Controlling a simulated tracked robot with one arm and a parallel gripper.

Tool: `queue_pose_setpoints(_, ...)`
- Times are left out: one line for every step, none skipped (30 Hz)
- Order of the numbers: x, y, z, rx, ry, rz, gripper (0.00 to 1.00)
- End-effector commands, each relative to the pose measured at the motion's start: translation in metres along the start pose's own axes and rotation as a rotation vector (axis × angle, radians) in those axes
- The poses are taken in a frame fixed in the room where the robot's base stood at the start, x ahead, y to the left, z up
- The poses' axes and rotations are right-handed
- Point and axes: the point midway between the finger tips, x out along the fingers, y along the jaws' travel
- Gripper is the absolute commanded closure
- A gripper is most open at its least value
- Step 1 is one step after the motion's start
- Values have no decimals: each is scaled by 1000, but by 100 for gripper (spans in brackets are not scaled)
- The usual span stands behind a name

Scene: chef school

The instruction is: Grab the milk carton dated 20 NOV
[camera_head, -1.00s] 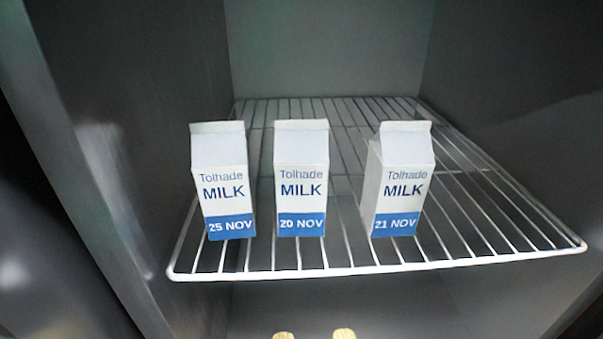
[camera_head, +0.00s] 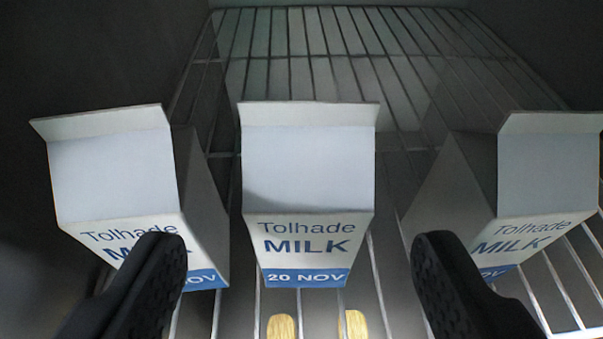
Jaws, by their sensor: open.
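The milk carton dated 20 NOV (camera_head: 308,200) stands upright in the middle of the view on the wire shelf, its blue date band facing me. My gripper (camera_head: 295,265) is open and empty. Its two black fingers are spread wide, one to the left and one to the right of this carton, and neither touches it. The left finger partly covers the front of the left carton (camera_head: 120,180). The right finger is in front of the lower left of the right carton (camera_head: 545,175).
The wire shelf (camera_head: 330,55) is bare behind the cartons. Gaps separate the middle carton from its neighbours, the left gap narrower. Dark walls close in at both sides. Two small tan objects (camera_head: 281,326) show at the bottom edge below the middle carton.

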Motion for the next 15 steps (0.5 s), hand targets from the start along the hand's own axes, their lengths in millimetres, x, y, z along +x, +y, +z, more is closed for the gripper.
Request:
queue_pose_setpoints(9,1,0,2,3,1,35)
queue_pose_setpoints(13,2,0,2,4,1,35)
queue_pose_setpoints(19,3,0,3,4,3,35)
queue_pose_setpoints(22,3,0,3,4,4,35)
queue_pose_setpoints(26,4,1,4,3,5,35)
queue_pose_setpoints(30,5,1,5,1,6,35)
queue_pose_setpoints(32,5,1,5,1,6,35)
queue_pose_setpoints(34,5,1,5,1,6,35)
queue_pose_setpoints(37,4,1,5,1,6,35)
queue_pose_setpoints(38,4,0,5,1,5,35)
queue_pose_setpoints(39,4,0,5,1,5,35)
queue_pose_setpoints(40,4,0,4,1,5,35)
queue_pose_setpoints(41,4,0,4,1,6,35)
queue_pose_setpoints(42,4,0,4,1,6,35)
queue_pose_setpoints(44,5,0,4,1,6,35)
